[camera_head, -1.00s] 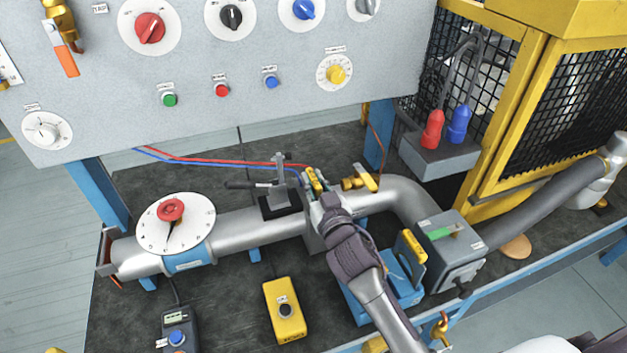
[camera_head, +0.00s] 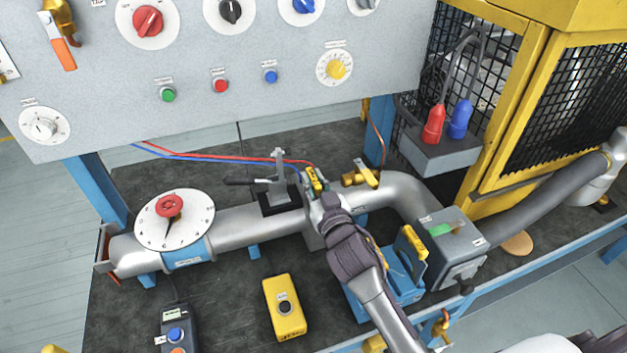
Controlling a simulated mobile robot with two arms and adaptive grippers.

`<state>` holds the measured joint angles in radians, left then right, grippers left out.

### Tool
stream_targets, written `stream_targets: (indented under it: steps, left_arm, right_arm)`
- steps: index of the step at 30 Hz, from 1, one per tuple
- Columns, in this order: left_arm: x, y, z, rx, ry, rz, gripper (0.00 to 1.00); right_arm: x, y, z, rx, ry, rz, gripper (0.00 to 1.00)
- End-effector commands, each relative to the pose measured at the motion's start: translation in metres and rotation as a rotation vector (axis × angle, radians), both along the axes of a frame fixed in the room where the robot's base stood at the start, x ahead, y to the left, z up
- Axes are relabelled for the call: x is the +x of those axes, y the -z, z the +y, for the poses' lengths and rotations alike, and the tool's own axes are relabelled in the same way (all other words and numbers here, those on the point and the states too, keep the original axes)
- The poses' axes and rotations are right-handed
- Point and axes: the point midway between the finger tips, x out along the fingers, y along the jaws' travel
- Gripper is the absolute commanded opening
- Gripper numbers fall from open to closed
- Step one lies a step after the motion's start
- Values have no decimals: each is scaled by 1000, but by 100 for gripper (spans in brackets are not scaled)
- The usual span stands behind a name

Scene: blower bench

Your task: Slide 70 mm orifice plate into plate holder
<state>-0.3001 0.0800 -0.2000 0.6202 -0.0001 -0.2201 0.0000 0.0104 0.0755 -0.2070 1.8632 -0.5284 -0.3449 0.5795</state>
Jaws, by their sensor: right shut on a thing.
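My right gripper (camera_head: 316,194) is over the plate holder (camera_head: 313,236), a grey block in the pipe run. It is shut on a plate with a yellow handle (camera_head: 314,179), whose top shows at the fingertips. The plate's lower part is hidden by the gripper and holder, so I cannot tell how deep it sits or its size. Another yellow-handled plate (camera_head: 415,243) stands in the blue rack (camera_head: 398,283) to the right. My left gripper is not in view.
A toggle clamp with a dark handle (camera_head: 240,182) is left of the holder. A yellow valve lever (camera_head: 365,173) is close on the right. The grey pipe (camera_head: 240,231) runs left to a white dial (camera_head: 190,235). A yellow box (camera_head: 285,308) lies in front.

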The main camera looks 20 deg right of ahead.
Motion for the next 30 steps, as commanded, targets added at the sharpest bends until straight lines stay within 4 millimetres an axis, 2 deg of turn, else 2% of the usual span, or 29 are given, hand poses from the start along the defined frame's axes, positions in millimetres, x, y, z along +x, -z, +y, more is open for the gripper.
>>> stream_targets:
  steps: [26,27,30]
  left_arm:
    - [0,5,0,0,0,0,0]
    - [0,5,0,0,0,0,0]
    - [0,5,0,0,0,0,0]
  right_arm:
    - [0,6,0,0,0,-3,0]
    - [0,6,0,0,0,-3,22]
    - [0,6,0,0,0,-3,39]
